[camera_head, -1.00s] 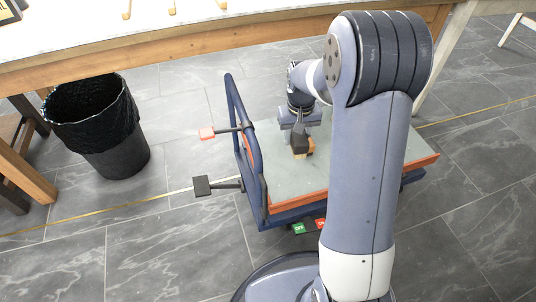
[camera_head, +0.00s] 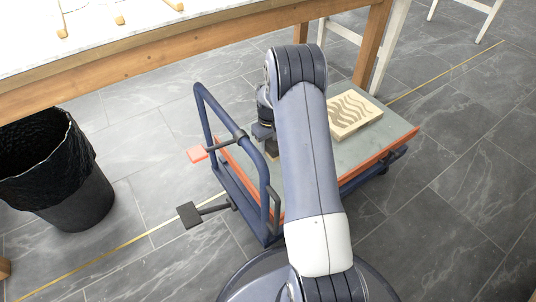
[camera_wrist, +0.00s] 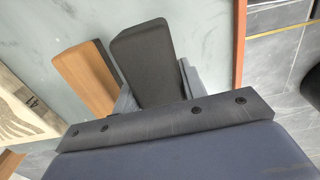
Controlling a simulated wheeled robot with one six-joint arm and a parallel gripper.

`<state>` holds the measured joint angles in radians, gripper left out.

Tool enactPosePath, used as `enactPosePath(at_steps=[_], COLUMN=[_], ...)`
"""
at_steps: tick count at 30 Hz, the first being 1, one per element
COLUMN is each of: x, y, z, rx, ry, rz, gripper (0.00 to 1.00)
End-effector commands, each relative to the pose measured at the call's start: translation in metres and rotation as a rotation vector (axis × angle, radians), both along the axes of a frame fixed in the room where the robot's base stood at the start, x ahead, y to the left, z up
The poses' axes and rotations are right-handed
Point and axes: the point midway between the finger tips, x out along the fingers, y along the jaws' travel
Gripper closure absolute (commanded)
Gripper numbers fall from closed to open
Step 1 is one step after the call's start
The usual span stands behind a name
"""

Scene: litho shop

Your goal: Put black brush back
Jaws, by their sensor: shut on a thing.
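My gripper (camera_wrist: 158,95) is shut on the black brush (camera_wrist: 145,60), a dark block between its two fingers in the wrist view. A tan wooden block (camera_wrist: 85,75) stands beside it, outside the left finger. Both are over the grey-green top of a cart (camera_wrist: 205,40). In the head view my gripper (camera_head: 264,135) is low over the left end of the cart (camera_head: 375,145), partly hidden by my arm. A small dark part of the brush (camera_head: 271,150) shows under it. I cannot tell whether the brush touches the cart top.
A carved wooden block (camera_head: 352,113) lies on the cart. The cart's blue handle frame (camera_head: 210,110) rises at its left end. A work table (camera_head: 180,55) with several tan tools stands behind. A black-lined bin (camera_head: 60,180) is at left. Floor at right is clear.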

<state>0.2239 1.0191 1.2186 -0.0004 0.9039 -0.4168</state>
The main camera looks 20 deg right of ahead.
Motion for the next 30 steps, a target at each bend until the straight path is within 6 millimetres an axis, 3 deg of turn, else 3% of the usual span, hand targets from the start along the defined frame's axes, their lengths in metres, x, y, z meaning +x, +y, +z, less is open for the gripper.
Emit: enactPosePath(at_steps=[8,20,21,28,30], x=[0.0,0.0,0.0,0.0,0.0], y=[0.0,0.0,0.0,0.0,0.0], z=[-0.044,-0.048,-0.047,-0.047,-0.047], rx=[0.001,0.0,0.0,0.0,0.0], ry=[0.001,0.001,0.001,0.001,0.001], rz=[0.0,0.0,0.0,-0.001,-0.001], gripper=[0.81,0.81,0.58,0.39,0.38])
